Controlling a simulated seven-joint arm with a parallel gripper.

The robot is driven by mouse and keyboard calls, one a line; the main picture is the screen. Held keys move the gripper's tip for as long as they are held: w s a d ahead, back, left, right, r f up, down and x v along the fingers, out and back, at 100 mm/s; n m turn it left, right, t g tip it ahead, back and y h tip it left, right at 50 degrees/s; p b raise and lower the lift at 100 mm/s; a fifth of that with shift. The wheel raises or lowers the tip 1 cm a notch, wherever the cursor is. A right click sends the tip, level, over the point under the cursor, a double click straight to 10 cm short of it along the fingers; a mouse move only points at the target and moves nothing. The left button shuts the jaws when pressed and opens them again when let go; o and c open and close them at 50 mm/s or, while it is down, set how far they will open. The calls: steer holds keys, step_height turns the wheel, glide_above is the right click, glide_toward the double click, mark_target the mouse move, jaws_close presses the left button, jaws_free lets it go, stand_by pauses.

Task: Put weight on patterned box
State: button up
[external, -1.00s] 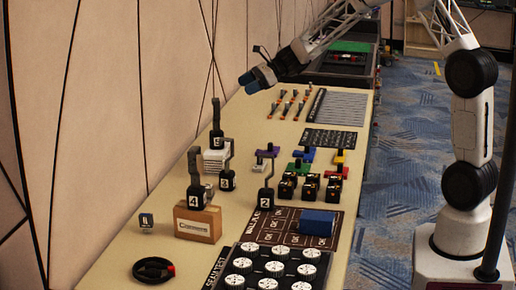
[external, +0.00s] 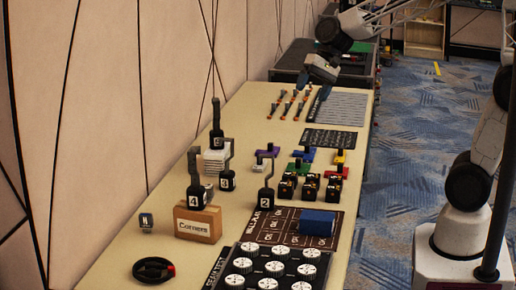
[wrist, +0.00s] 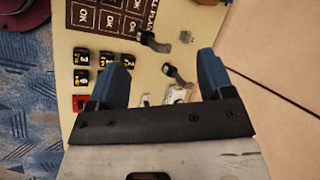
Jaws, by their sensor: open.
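Several black numbered weights with upright handles stand on the table. Weight 4 (external: 195,199) sits on a brown box labelled "Corners" (external: 199,227). Another weight (external: 216,140) sits on a white ribbed block (external: 215,161). A third weight (external: 227,183) and weight 2 (external: 265,199) stand on the tabletop. The wrist view shows two weights (wrist: 152,42) (wrist: 178,76) beyond and between my fingers. I cannot tell which box is the patterned one. My gripper (external: 319,86) is open and empty, above the table's far part; its blue fingers show in the wrist view (wrist: 163,75).
A blue box (external: 318,223) lies on the dark OK mat (external: 277,233). Small black blocks (external: 309,187) and coloured pieces (external: 303,155) stand at the right. A dial board (external: 235,265) and black ring (external: 153,270) are in front. The wall borders the left.

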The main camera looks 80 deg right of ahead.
steer(key=s+a+f+n+h, duration=0.1)
steer(key=s+n, duration=0.4)
steer(key=s, duration=0.5)
steer(key=s+a+n+g+h, duration=0.1)
steer(key=s+n+h, duration=0.3)
steer(key=s, duration=0.7)
steer(key=shift+s+a+f+n, duration=0.25)
steer(key=shift+a+f+n, duration=0.15)
steer(key=shift+a+n, duration=0.55)
